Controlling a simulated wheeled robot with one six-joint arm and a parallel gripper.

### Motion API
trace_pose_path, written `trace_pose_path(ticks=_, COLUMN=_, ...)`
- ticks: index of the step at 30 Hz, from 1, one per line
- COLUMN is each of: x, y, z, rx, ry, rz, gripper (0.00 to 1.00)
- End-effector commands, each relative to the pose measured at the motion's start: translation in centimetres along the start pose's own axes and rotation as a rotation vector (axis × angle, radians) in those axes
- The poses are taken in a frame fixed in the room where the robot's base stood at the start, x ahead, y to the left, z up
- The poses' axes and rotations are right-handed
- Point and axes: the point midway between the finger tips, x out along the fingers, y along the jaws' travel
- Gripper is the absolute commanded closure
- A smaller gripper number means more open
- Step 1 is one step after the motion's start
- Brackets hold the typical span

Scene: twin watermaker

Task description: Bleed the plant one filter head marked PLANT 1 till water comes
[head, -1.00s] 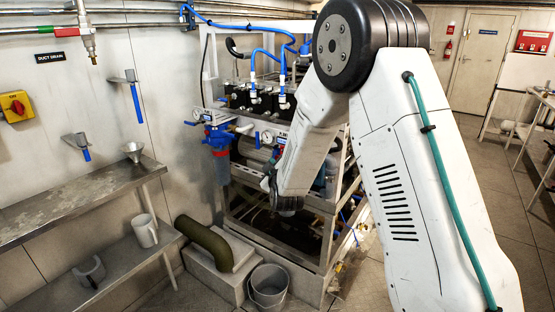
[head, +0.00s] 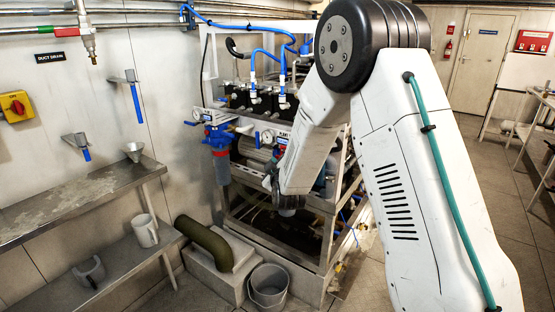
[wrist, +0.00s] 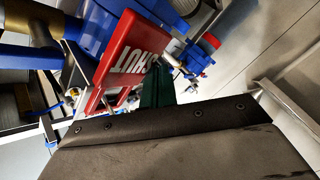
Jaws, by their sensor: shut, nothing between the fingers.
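In the head view a blue filter head (head: 217,134) with a clear-blue bowl hangs on the left of the watermaker frame. A label reading PLANT 1 (head: 287,138) shows farther right, beside my arm, which hides what is behind it. In the wrist view a blue filter body (wrist: 97,28) and a red tag lettered SHUT (wrist: 130,50) are close in front. My gripper (wrist: 157,90), with what look like green fingertips, is shut and empty beside the red tag. I cannot tell whether it touches the tag. No water is visible.
A grey bucket (head: 268,285) stands on the floor before the frame, next to a plinth with a green-brown pipe elbow (head: 205,243). Steel shelves (head: 85,205) with a jug (head: 145,231) and funnel (head: 134,151) line the left wall. The floor at right is open.

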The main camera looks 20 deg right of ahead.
Motion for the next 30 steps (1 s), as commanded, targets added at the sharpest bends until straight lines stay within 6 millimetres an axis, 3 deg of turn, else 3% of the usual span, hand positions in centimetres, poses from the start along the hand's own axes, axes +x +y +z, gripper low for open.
trace_pose_path(ticks=30, x=0.64, y=0.49, z=0.53, rx=0.001, ry=-0.001, rz=0.001, gripper=1.0)
